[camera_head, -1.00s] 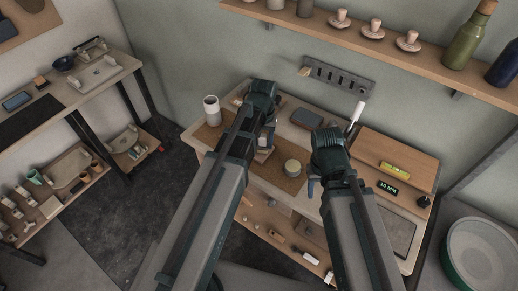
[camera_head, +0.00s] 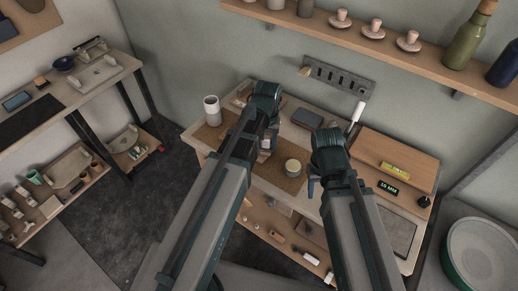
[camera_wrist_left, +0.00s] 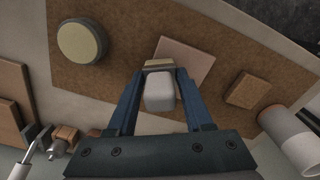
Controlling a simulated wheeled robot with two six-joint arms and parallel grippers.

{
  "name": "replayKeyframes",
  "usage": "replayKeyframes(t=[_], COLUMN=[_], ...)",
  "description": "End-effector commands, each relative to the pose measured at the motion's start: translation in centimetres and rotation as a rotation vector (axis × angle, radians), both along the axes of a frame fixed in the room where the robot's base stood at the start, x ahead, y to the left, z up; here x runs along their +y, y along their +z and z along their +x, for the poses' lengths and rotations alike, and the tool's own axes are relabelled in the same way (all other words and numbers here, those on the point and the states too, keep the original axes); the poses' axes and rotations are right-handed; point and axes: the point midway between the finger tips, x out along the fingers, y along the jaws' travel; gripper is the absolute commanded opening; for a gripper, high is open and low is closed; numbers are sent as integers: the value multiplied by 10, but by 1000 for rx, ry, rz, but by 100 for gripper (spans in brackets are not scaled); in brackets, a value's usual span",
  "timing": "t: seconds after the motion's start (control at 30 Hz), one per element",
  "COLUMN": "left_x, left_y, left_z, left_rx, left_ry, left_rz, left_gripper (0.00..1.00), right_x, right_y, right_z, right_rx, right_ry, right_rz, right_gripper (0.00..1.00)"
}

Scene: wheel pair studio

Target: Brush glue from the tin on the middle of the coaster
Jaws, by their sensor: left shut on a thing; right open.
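My left gripper (camera_wrist_left: 158,98) is shut on the brush (camera_wrist_left: 160,92), which has a pale grey handle and a tan end pointing away from the wrist. A flat pinkish square coaster (camera_wrist_left: 187,62) lies on the brown mat beyond the gripper. The brush covers its left edge in the left wrist view; whether they touch cannot be told. The round tin (camera_wrist_left: 82,43) with a pale yellow top stands to the left there; the head view also shows the tin (camera_head: 292,168). The left arm mostly hides the coaster in the head view. My right gripper (camera_head: 312,186) is open and empty over the bench's right part.
A white cup (camera_head: 211,110) stands at the bench's left end. A brown block (camera_wrist_left: 248,90) lies right of the coaster in the left wrist view. A grey tool rack (camera_head: 338,75) is on the wall behind. A wooden box (camera_head: 395,157) stands on the right.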

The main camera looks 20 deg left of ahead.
Motion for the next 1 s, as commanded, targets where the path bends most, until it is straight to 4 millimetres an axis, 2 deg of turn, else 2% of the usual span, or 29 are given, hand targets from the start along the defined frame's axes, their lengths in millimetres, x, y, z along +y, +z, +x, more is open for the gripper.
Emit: replayKeyframes(t=[0.6,0.77,1.0], left_x=[2,12,36], left_y=[1,0,-1], left_z=[1,5,14], left_rx=[0,-1,-1], left_ry=[1,2,3], left_rz=[0,0,1], left_gripper=[0,0,0], right_x=[0,0,0], right_y=[1,0,-1], right_z=[0,0,0], right_rx=[0,0,0], right_ry=[0,0,0], right_rz=[0,0,0], right_gripper=[50,50,50])
